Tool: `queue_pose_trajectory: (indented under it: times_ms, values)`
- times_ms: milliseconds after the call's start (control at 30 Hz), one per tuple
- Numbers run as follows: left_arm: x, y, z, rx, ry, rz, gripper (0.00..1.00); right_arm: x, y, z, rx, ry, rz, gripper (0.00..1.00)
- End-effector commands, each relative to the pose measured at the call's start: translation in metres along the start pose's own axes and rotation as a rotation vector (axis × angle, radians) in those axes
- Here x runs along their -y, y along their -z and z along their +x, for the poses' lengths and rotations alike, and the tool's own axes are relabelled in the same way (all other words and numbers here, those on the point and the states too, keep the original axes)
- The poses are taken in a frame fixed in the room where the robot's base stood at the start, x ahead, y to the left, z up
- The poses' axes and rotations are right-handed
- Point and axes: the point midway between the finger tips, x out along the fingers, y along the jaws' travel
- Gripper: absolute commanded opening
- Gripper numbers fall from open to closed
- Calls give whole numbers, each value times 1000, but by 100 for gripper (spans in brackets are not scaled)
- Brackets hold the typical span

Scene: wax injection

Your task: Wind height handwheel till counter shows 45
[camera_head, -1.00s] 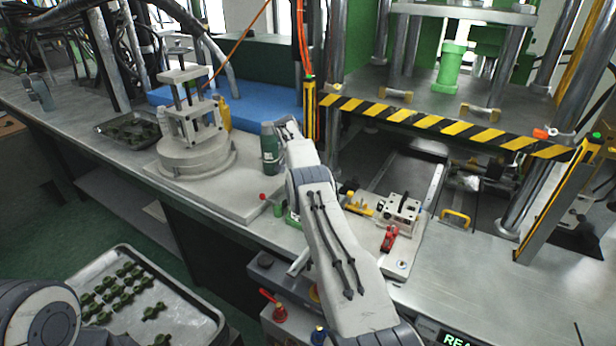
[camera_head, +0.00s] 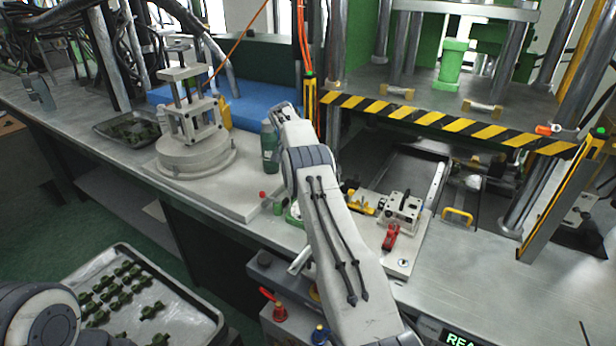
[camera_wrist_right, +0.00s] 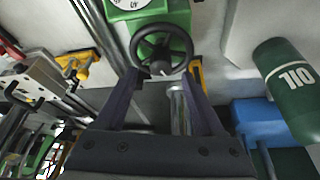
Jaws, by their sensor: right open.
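The black height handwheel (camera_wrist_right: 162,50) sits on a green housing in the right wrist view, with a grey hub and spokes. A white round dial (camera_wrist_right: 132,3) with dark figures is cut off by the top edge, and I cannot read its value. My right gripper (camera_wrist_right: 161,78) is open, its two dark fingers pointing at the wheel, with the tips by its lower left and right sides. I cannot tell if they touch it. In the head view my right arm covers most of the green housing (camera_head: 293,215) and hides the handwheel. My left gripper is not in view.
A green oil bottle (camera_head: 269,148) stands beside my right arm and also shows in the wrist view (camera_wrist_right: 288,90). A clamp fixture with a red lever (camera_head: 390,237) lies to the right. A striped press edge (camera_head: 440,122) stands behind. A tray of green parts (camera_head: 185,300) is at lower left.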

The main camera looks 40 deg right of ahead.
Motion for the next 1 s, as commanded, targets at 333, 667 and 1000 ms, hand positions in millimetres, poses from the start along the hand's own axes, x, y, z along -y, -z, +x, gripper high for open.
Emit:
queue_pose_trajectory:
  times_ms: [333,667,1000]
  values:
    - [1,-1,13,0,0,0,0,1,1,-62,-3,4,1,70]
    - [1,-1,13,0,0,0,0,0,1,-71,-2,2,1,70]
    - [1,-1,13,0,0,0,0,21,-54,-117,36,51,-187,70]
